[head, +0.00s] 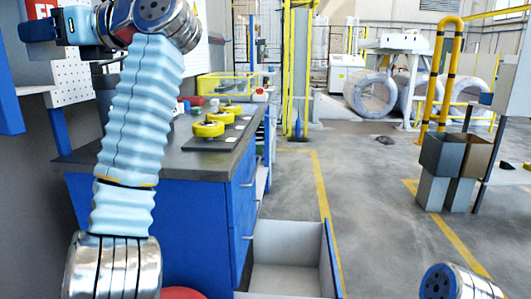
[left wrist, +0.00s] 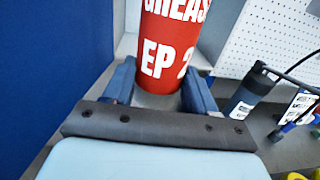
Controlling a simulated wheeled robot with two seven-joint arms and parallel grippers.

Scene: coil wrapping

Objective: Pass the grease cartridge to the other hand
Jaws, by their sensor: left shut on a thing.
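The grease cartridge (left wrist: 170,45) is a red cylinder with white lettering, "GREASE" and "EP 2". In the left wrist view it stands between the two blue fingers of my left gripper (left wrist: 159,90), which is shut on it. Its upper end is cut off by the picture edge. In the head view my left gripper (head: 42,29) is at the top left, in front of the pegboard. A small red and white part of the cartridge (head: 41,8) shows above it. My right gripper is out of view; only a silver joint of that arm shows at the bottom right.
A blue workbench (head: 195,215) with a dark top (head: 85,156) stands at the left, with yellow round items (head: 208,129) on it. An open drawer (head: 285,280) juts from its base. Grey bins (head: 437,155) stand at the right. The floor between is clear.

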